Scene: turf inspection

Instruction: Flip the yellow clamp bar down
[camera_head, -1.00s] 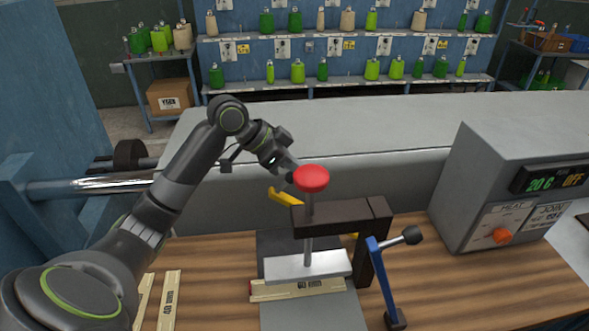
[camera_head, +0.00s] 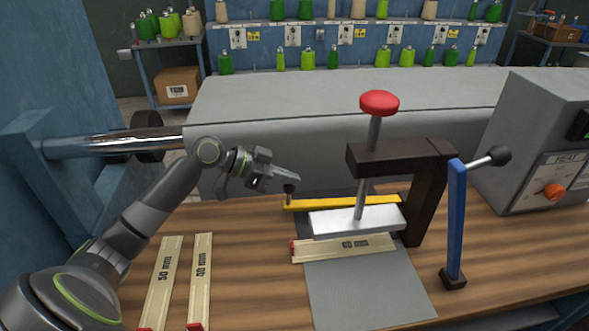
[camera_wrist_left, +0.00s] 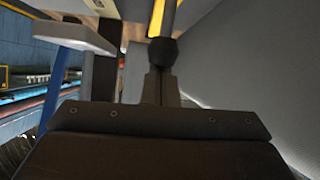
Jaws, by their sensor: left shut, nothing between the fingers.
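The yellow clamp bar (camera_head: 340,204) lies about level behind the silver press plate (camera_head: 357,221). A dark knob (camera_head: 288,188) is at its left end. My left gripper (camera_head: 294,182) is shut and empty, its tip right at the knob. In the left wrist view the shut fingers (camera_wrist_left: 161,88) point at the dark knob (camera_wrist_left: 162,51), with the yellow bar (camera_wrist_left: 164,18) beyond. I cannot tell whether they touch. The bar's right end is partly hidden behind the press post. My right gripper is not in view.
The dark press frame (camera_head: 425,195) with a red knob (camera_head: 379,103) and a blue lever (camera_head: 455,220) stands to the right. A strip marked 60 mm (camera_head: 345,246) lies under the plate. Two other strips lie at front left. A grey heater box (camera_head: 545,140) stands far right.

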